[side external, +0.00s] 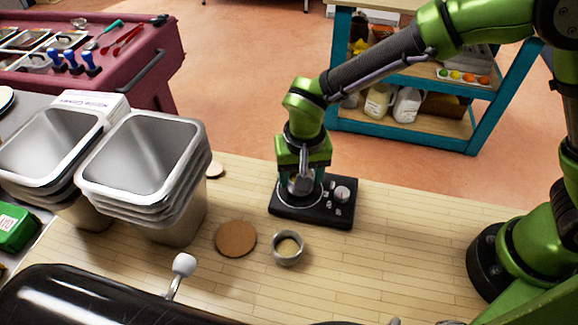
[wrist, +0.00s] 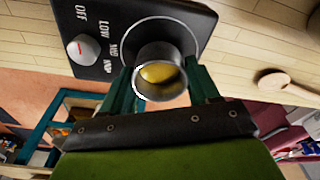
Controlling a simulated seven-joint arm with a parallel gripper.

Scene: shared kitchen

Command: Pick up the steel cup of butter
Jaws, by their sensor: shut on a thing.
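The steel cup of butter (wrist: 163,73) shows in the wrist view, with yellow butter inside. It is at the round burner of a black hot plate (wrist: 95,22), also seen in the side view (side external: 325,212). My gripper (wrist: 163,88) has one finger on each side of the cup and is shut on it. In the side view my gripper (side external: 301,184) points down over the burner, and the cup between its fingers is mostly hidden. I cannot tell whether the cup touches the burner.
Stacked steel pans (side external: 140,160) stand left. A wooden spoon (wrist: 285,85) lies nearby. The wooden counter (side external: 400,250) is clear to the right.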

